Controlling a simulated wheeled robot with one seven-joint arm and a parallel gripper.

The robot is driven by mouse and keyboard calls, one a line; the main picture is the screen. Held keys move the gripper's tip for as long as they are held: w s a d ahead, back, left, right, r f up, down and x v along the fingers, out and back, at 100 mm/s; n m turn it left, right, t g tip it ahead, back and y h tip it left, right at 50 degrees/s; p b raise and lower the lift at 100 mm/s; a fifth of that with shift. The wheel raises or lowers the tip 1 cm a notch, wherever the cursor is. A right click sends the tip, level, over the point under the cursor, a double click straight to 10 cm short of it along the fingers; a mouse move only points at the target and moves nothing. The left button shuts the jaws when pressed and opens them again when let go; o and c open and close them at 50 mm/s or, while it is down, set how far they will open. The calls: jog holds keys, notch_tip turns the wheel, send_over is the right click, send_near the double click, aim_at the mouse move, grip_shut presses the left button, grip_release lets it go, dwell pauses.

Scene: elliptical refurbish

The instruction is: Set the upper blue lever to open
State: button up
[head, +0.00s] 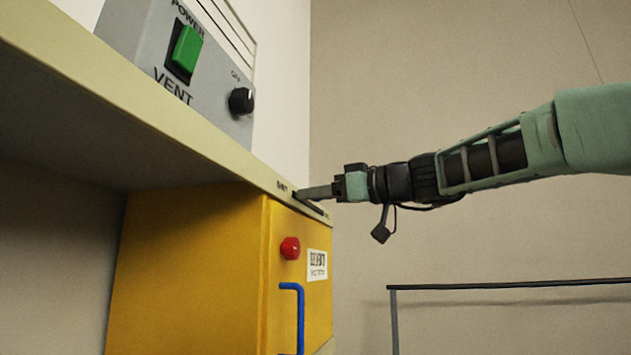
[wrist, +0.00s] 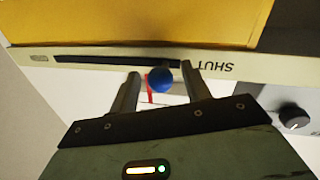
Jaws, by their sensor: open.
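The blue lever shows in the wrist view as a round blue knob (wrist: 160,80) at a dark slot (wrist: 110,60) in the pale shelf edge. The knob is at the slot's end beside the upside-down word SHUT (wrist: 214,67). My gripper (wrist: 162,76) is open, with one finger on each side of the knob; I cannot tell whether either finger touches it. In the head view my gripper (head: 306,192) reaches in from the right to the shelf edge at the slot (head: 310,206). There the knob is hidden by the fingers.
A yellow cabinet (head: 190,270) stands under the shelf (head: 130,110), with a red button (head: 290,248) and a blue bent handle (head: 300,315) on its front. A grey VENT box (head: 210,75) with a green switch sits above. A dark rail (head: 510,284) stands at right.

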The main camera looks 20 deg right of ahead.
jog(key=shift+w+a, duration=0.35)
grip_shut()
jog(key=shift+w+d+f, duration=0.1)
jog(key=shift+w+d, duration=0.1)
jog(key=w+d, duration=0.3)
jog(key=w, duration=0.1)
jog(key=w+d+b, duration=0.1)
jog(key=w+d, duration=0.3)
jog(key=w, duration=0.1)
jog(key=w+d+b, duration=0.1)
jog(key=w+d, duration=0.2)
jog(key=w, duration=0.2)
jog(key=shift+w+d, duration=0.1)
jog(key=shift+d, duration=0.2)
jog(key=shift+r, duration=0.2)
